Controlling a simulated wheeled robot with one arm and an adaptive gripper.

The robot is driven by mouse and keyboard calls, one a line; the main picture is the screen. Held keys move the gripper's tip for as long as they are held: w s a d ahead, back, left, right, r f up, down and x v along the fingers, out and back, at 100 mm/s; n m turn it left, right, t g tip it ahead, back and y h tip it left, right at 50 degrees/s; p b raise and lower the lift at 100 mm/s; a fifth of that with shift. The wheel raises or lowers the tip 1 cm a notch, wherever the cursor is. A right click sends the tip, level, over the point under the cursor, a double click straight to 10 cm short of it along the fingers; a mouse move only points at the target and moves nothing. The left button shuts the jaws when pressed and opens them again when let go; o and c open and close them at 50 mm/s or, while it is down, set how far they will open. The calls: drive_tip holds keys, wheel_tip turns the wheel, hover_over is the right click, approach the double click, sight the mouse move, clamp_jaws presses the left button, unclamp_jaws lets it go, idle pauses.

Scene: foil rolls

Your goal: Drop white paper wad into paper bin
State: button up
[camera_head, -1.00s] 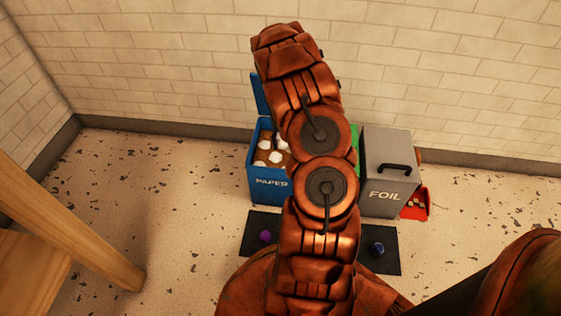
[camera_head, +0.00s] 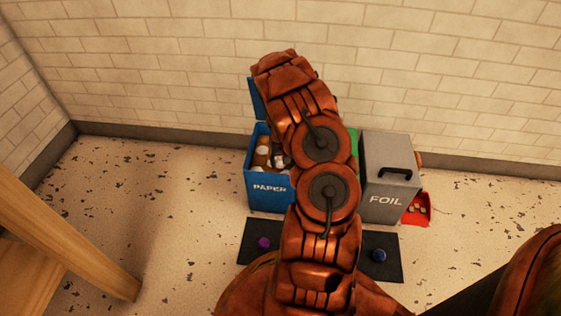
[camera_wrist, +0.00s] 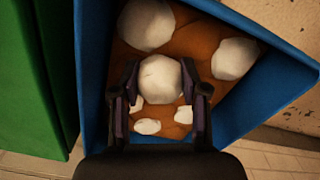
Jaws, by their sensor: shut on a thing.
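The blue paper bin (camera_head: 268,196), marked PAPER, stands open against the wall, its lid (camera_head: 257,98) raised behind it. In the wrist view, its blue wall (camera_wrist: 93,75) surrounds a brown interior with several white wads (camera_wrist: 235,58). My gripper (camera_wrist: 162,90) is shut on a white paper wad (camera_wrist: 160,75), with one dark finger on each side. The held wad is over the bin's opening; its height above the contents is hard to judge. In the head view, my arm hides the bin's right part and most of my gripper.
A grey FOIL bin (camera_head: 390,177) stands to the right, with a green bin (camera_wrist: 28,90) between them. A red container (camera_head: 418,208) is beside the FOIL bin. Wooden furniture (camera_head: 75,235) is at left.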

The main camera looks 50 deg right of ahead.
sight(280, 159)
drive_tip(key=shift+f, duration=0.55)
drive_tip(key=o, duration=0.8)
drive_tip(key=shift+r, duration=0.15)
wheel_tip(280, 159, up, 12)
drive_tip(key=r+p, duration=0.1)
drive_tip(key=p, duration=0.3)
drive_tip(key=s+a+r+n+g, duration=0.1)
drive_tip(key=s+a+r, duration=0.1)
drive_tip(key=a+r, duration=0.95)
drive_tip(key=s+a+r+n+g, duration=0.1)
drive_tip(key=s+a+r, duration=0.25)
drive_tip(key=a, duration=0.35)
drive_tip(key=s+a+r+n, duration=0.1)
drive_tip(key=s+a+r, duration=0.25)
drive_tip(key=a, duration=0.35)
drive_tip(key=s+a+r+n, duration=0.1)
drive_tip(key=s+a, duration=0.3)
drive_tip(key=s, duration=0.2)
drive_tip(key=s+a+r+n+g, duration=0.1)
drive_tip(key=s+a+r, duration=0.1)
drive_tip(key=s+a, duration=0.2)
drive_tip(key=s+a+r+n, duration=0.1)
drive_tip(key=s+a, duration=0.3)
drive_tip(key=s, duration=0.5)
drive_tip(key=shift+s+a+r+n+g, duration=0.3)
drive_tip(key=shift+r+n+g, duration=0.1)
drive_tip(key=shift+r, duration=0.15)
